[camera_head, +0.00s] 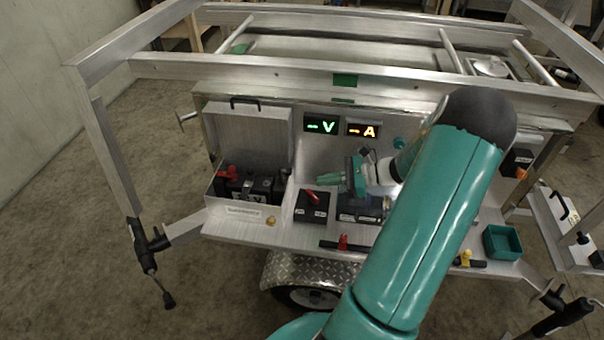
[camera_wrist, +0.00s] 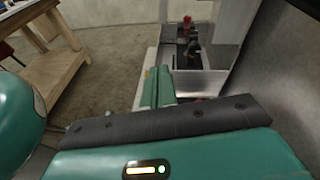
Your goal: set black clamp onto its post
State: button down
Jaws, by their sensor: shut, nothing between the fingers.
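My gripper (camera_head: 328,179) points left over the trailer's front shelf, its green fingers shut and empty. In the wrist view its fingers (camera_wrist: 158,88) point toward the open metal box (camera_wrist: 208,82). In the head view that box (camera_head: 218,194) is left of my gripper and holds a dark battery-like block (camera_head: 252,190). A red clamp-like piece (camera_head: 230,173) stands at its left end, and shows in the wrist view (camera_wrist: 187,22). Dark parts (camera_wrist: 190,48) stand in front of it there. I cannot tell which of them is the black clamp or its post.
A black block with a red lever (camera_head: 313,197) stands right of the box, below my gripper. A dark unit (camera_head: 360,207) is beside it. A green tray (camera_head: 502,242) lies at the shelf's right. Lit displays (camera_head: 321,125) are on the back panel. The raised lid (camera_head: 247,134) stands behind the box.

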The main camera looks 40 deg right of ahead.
jog(key=s+d+f+m+t+h, duration=0.1)
jog(key=s+d+f+m+t, duration=0.1)
jog(key=d, duration=0.4)
jog(key=shift+s+d+f+m+t, duration=0.15)
jog(key=shift+s+f+m+t, duration=0.3)
jog(key=shift+m+t, duration=0.65)
jog(key=shift+r, duration=0.1)
jog(key=x, duration=1.3)
jog(key=shift+w, duration=0.35)
